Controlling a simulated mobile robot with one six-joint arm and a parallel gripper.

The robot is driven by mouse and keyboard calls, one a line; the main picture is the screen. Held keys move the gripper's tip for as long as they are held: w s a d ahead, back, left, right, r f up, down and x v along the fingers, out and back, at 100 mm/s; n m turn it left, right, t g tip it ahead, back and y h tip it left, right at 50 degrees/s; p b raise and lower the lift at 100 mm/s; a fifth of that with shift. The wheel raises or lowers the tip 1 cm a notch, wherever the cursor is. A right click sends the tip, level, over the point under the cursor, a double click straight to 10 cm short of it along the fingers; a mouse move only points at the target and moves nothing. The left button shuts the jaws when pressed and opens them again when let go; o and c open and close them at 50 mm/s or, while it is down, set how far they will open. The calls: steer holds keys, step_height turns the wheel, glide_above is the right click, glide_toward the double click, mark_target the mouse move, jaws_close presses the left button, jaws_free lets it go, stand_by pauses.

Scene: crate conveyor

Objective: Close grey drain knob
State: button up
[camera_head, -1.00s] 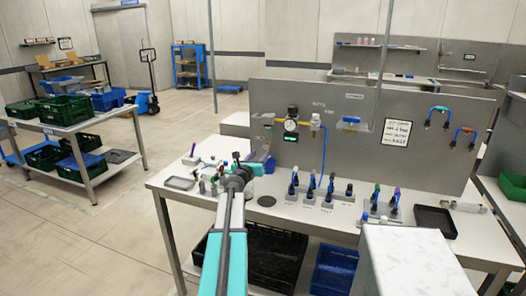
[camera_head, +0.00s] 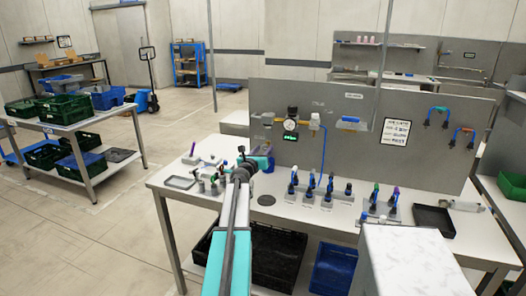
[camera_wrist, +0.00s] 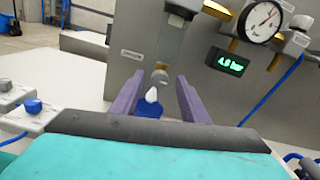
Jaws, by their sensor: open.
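The grey drain knob (camera_wrist: 160,76) shows in the wrist view, small and round, in front of the grey panel and below a dark fitting. My gripper (camera_wrist: 160,80) is open, with one purple finger on each side of the knob in the picture. I see no contact, and cannot tell how far the fingertips reach past it. In the head view my gripper (camera_head: 268,163) is near the panel's lower left part, and the knob cannot be made out there behind my arm.
A blue piece with a white tip (camera_wrist: 152,100) shows between the fingers, below the knob. A pressure gauge (camera_wrist: 263,21) and a green-lit display (camera_wrist: 230,62) are up to the right. A blue hose (camera_head: 323,150) hangs right of my gripper. Several small valves (camera_head: 310,187) stand on the bench.

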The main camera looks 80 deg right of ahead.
jaws_close()
steer(key=shift+n+p, duration=0.35)
steer(key=shift+n, duration=0.05)
steer(key=n+p, duration=0.2)
steer(key=n, duration=0.1)
steer(key=shift+r+p, duration=0.15)
steer(key=shift+p, duration=0.15)
steer(key=n+p, duration=0.4)
steer(key=n, duration=0.1)
steer(key=shift+n, duration=0.4)
steer(key=n+p, duration=0.4)
steer(key=n, duration=0.1)
steer(key=shift+n+p, duration=1)
steer(key=shift+n, duration=0.7)
